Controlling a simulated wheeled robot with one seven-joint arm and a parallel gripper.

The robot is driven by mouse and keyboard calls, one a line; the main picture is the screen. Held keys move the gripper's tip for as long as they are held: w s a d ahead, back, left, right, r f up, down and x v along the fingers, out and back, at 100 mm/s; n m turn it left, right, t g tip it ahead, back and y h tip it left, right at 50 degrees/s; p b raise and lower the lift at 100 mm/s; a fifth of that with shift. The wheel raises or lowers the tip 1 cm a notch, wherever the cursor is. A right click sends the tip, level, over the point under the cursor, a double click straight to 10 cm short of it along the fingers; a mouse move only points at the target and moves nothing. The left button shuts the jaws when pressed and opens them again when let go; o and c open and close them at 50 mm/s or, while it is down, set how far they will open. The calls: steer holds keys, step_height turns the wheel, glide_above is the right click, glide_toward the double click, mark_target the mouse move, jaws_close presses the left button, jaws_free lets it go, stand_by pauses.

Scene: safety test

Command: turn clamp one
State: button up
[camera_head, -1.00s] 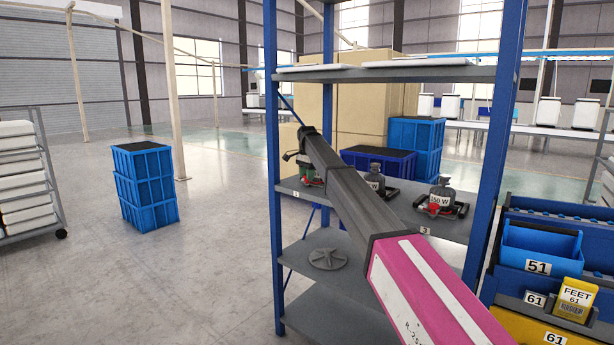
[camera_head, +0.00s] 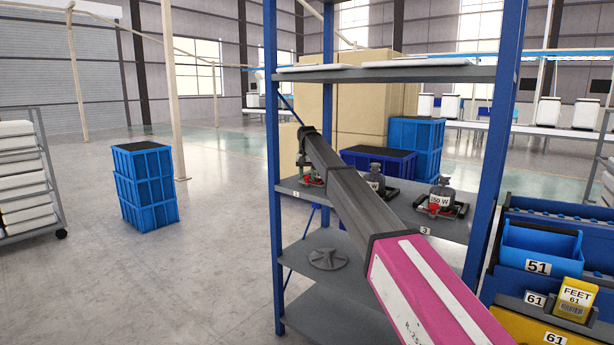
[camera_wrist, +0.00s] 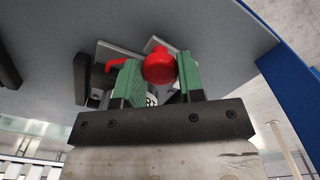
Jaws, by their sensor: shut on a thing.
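Clamp one (camera_head: 313,181) sits on the middle shelf at its left end, behind the label "1", partly hidden by my arm. In the wrist view its red knob (camera_wrist: 159,66) lies between the two green fingers of my gripper (camera_wrist: 158,80). The fingers are shut on the knob. A red lever (camera_wrist: 116,64) and grey metal parts of the clamp show behind the left finger. In the head view my gripper (camera_head: 304,163) is small and mostly hidden by the arm.
Two more clamps with grey weights stand to the right on the shelf, a middle one (camera_head: 375,179) and one by label "3" (camera_head: 440,198). Blue shelf posts (camera_head: 275,230) flank the shelf. A grey handwheel-like part (camera_head: 328,259) lies on the lower shelf.

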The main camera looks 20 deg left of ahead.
steer(key=shift+n, duration=0.7)
steer(key=o, duration=0.9)
step_height(320, 180, up, 11)
steer(key=shift+f, duration=0.1)
